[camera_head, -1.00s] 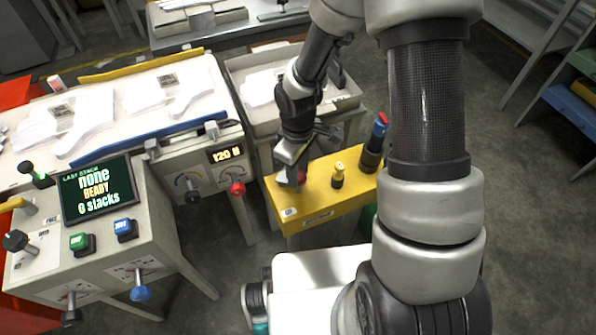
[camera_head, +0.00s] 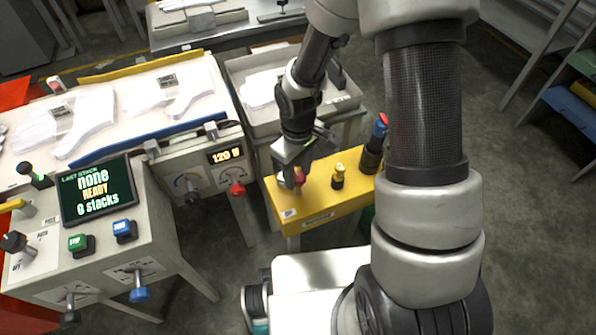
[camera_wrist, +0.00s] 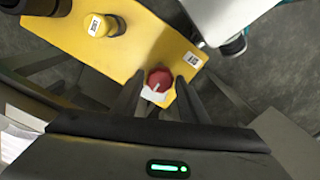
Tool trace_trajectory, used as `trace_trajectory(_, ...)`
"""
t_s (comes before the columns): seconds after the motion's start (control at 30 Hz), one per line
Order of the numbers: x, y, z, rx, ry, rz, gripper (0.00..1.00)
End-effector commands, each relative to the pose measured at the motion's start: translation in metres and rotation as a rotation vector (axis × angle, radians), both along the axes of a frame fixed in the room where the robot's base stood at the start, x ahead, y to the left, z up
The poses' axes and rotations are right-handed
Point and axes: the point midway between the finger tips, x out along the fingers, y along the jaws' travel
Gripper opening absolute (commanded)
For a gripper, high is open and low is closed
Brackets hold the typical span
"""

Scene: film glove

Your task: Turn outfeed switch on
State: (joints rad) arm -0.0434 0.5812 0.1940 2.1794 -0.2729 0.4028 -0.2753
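A yellow box (camera_head: 325,205) stands right of the consoles. A red knob (camera_head: 299,177) with a white pointer mark is at its left end; it also shows in the wrist view (camera_wrist: 158,82). I cannot read a label naming it as the outfeed switch. My gripper (camera_head: 292,168) is over this end of the box. In the wrist view its two dark fingers (camera_wrist: 158,93) are apart, one on each side of the red knob. I cannot tell whether they touch it. A yellow push button (camera_head: 338,175) sits to the right, also visible in the wrist view (camera_wrist: 103,25).
A dark post (camera_head: 373,145) with a blue and red top stands at the box's right end. A red ball-ended lever (camera_head: 237,189) is close by. A tray (camera_head: 345,100) with white gloves lies behind.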

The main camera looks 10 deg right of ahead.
Motion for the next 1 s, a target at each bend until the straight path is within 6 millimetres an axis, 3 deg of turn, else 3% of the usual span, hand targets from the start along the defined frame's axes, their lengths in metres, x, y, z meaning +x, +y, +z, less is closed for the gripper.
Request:
trace_trajectory(0.33, 0.000, 0.000, 0.001, 0.000, 0.000, 0.002, 0.51)
trace_trajectory(0.47, 0.000, 0.000, 0.010, 0.000, -0.001, 0.001, 0.51)
trace_trajectory(1.0, 0.001, 0.000, 0.133, 0.000, -0.005, 0.000, 0.51)
